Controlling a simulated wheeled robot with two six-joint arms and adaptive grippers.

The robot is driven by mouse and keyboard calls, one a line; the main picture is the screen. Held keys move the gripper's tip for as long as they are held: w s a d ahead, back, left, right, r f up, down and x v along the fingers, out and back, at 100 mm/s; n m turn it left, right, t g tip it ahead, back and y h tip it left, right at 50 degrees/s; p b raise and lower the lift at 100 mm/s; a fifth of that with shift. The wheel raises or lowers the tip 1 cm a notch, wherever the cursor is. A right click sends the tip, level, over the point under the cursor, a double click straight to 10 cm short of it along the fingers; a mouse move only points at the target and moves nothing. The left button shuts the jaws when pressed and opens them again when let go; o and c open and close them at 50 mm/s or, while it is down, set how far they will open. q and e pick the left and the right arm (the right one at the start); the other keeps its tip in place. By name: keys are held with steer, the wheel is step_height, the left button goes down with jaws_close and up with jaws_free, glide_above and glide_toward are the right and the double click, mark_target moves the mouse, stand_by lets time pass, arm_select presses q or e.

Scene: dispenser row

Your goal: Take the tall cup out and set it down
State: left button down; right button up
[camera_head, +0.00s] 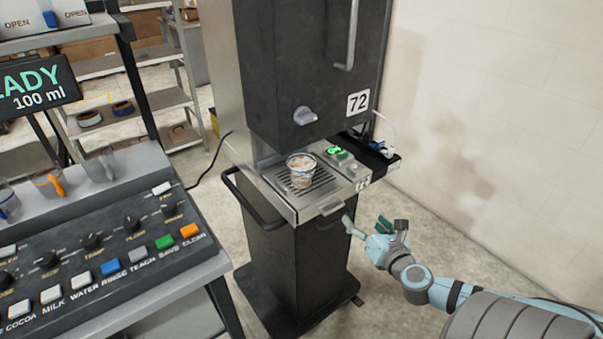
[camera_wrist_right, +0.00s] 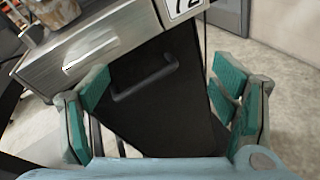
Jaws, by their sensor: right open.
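The tall cup (camera_head: 301,171) is a clear, patterned cup with brownish contents. It stands upright on the slotted drip tray (camera_head: 318,192) of the black dispenser numbered 72 (camera_head: 290,70), below the grey knob. Part of the cup (camera_wrist_right: 52,12) also shows at the top left of the right wrist view. My right gripper (camera_head: 374,226) is open and empty, in front of and to the right of the tray, lower than the cup and apart from it. Its teal-padded fingers (camera_wrist_right: 168,105) are spread wide in the right wrist view, facing the dispenser's black lower cabinet. My left gripper is not in view.
A control panel with labelled buttons (camera_head: 110,268) stands on the left. A green-lit button (camera_head: 335,150) sits right of the cup. The cabinet has a handle (camera_wrist_right: 145,80). Shelves (camera_head: 140,100) stand behind. The floor on the right is clear up to the wall.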

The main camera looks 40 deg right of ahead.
mark_target(308, 170)
steer(key=w+a+r+n+t+y, duration=0.3)
steer(key=a+r+n, duration=0.3)
steer(key=a+r, duration=0.3)
steer(key=shift+n, duration=0.4)
steer(key=w, duration=0.2)
steer(key=w+d+r, duration=0.1)
steer(key=w, duration=0.2)
steer(key=w+d+r+b, duration=0.1)
steer(key=w, duration=0.1)
steer(key=shift+w+r, duration=0.1)
steer(key=shift+w, duration=0.05)
steer(key=w+p, duration=0.2)
steer(key=w, duration=0.1)
steer(key=w+p, duration=0.1)
steer(key=w, duration=0.2)
steer(key=shift+w+d+r+p, duration=0.15)
steer(key=shift+w+r+p, duration=0.05)
steer(key=shift+p, duration=0.2)
steer(key=shift+w+f+t+y, duration=0.15)
steer(key=shift+w+t+y, duration=0.15)
steer(key=shift+y, duration=0.1)
steer(key=shift+f, duration=0.15)
steer(key=shift+s, duration=0.15)
steer(key=c, duration=1.5)
steer(key=shift+c, duration=0.2)
